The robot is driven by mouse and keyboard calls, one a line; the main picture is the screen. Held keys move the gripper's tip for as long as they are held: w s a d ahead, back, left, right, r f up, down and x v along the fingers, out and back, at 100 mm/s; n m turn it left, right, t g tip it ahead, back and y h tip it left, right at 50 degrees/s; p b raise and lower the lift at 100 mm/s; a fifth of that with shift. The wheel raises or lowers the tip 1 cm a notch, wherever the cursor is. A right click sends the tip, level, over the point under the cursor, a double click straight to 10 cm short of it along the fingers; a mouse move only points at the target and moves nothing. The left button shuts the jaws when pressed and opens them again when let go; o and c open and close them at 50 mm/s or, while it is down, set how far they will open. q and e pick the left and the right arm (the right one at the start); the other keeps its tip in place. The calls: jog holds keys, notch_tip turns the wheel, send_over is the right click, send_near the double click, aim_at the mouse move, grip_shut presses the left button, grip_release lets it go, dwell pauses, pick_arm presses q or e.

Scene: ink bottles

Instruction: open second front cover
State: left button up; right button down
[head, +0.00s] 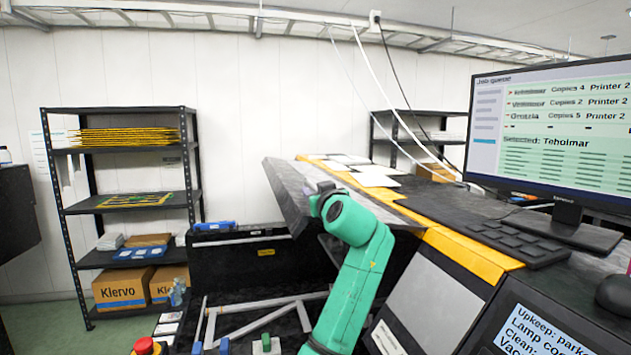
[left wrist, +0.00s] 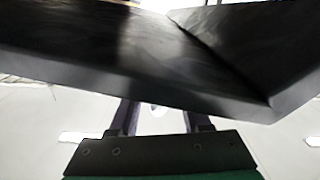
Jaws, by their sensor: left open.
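The printer (head: 455,245) is a long dark machine with a yellow strip along its top edge. A grey cover panel (head: 284,192) at its far left end stands tilted up and out. My left gripper (head: 319,188) is beside the right part of this panel, its fingers mostly hidden by my green arm. In the left wrist view the open fingers (left wrist: 160,118) lie just below the edge of a dark panel (left wrist: 85,65); I cannot tell whether they touch it. Another grey front panel (head: 428,295) slopes down nearer to me. My right gripper is not in view.
A monitor (head: 555,140) and a keyboard (head: 505,240) sit on the printer's right side. White sheets (head: 375,178) lie on top. A shelf rack (head: 130,205) with boxes stands at the back left. A red button (head: 146,346) is at the bottom left.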

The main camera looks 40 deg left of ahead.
pick_arm(q)
jog(key=shift+w+a+f, duration=0.1)
jog(key=shift+w+a, duration=0.1)
jog(key=shift+w, duration=0.1)
jog(key=shift+s, duration=0.15)
grip_shut()
dwell(1.1)
